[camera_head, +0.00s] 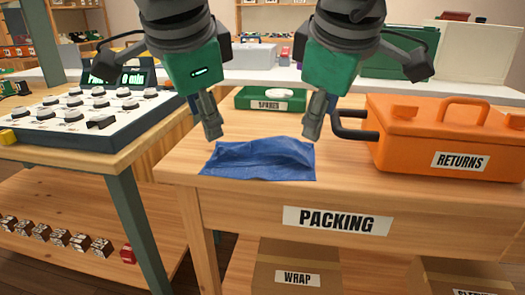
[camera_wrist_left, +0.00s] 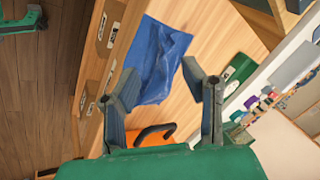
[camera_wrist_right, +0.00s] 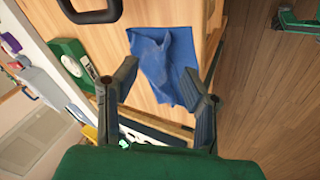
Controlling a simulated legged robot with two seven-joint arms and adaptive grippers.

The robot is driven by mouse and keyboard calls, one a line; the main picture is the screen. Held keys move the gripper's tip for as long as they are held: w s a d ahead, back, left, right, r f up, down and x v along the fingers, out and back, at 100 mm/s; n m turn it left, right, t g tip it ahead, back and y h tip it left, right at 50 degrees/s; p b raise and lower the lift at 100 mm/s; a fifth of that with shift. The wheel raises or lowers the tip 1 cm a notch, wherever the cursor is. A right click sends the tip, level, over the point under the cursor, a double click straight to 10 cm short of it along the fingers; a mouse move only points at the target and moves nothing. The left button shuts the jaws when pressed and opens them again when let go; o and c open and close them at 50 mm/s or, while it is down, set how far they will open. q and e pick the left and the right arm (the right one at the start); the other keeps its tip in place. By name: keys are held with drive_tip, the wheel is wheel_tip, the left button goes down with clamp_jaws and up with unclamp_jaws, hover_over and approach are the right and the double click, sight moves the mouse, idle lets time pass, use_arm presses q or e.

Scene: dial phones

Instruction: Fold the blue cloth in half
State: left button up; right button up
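The blue cloth (camera_head: 260,160) lies on the packing table near its front edge, slightly rumpled, with a crease across it. It also shows in the left wrist view (camera_wrist_left: 160,60) and in the right wrist view (camera_wrist_right: 165,65). My left gripper (camera_head: 212,132) hangs above the table at the cloth's back left, and its fingers are apart in the left wrist view (camera_wrist_left: 163,92). My right gripper (camera_head: 314,132) hangs at the cloth's back right, and its fingers are apart in the right wrist view (camera_wrist_right: 162,85). Both look empty; contact with the cloth cannot be made out.
An orange RETURNS box (camera_head: 440,135) with a dark handle stands to the right of the cloth. A green SPARES tray (camera_head: 270,99) lies behind it. A control panel with knobs (camera_head: 80,115) stands on the left table. The PACKING table (camera_head: 180,160) has bare wood around the cloth.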

use_arm(q)
drive_tip(key=shift+c, duration=0.5)
use_arm(e)
drive_tip(key=shift+c, duration=0.5)
